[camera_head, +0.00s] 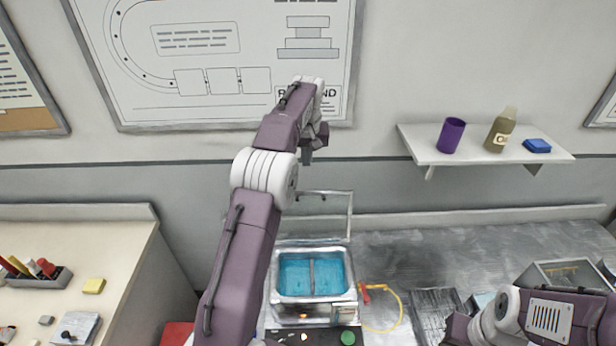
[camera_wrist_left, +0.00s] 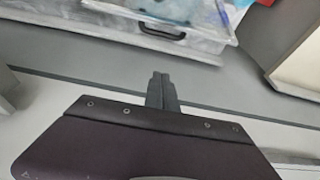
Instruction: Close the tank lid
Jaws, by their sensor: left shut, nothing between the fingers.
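The tank (camera_head: 275,297) is a metal-rimmed box of blue liquid with a thin divider across it, below and beyond my left arm in the head view. Its lid (camera_head: 349,215) is a clear framed panel standing raised at the tank's back edge. A dark handle shows on the lid in the left wrist view (camera_wrist_left: 163,32). My left gripper (camera_head: 307,157) is above the lid and apart from it, near the wall. Its fingers also show in the left wrist view (camera_wrist_left: 161,90), shut and empty. My right gripper is out of view; only right arm links show at lower right.
A yellow hose (camera_head: 400,310) lies right of the tank. A side counter (camera_head: 100,230) stands at left. Air above the tank is clear.

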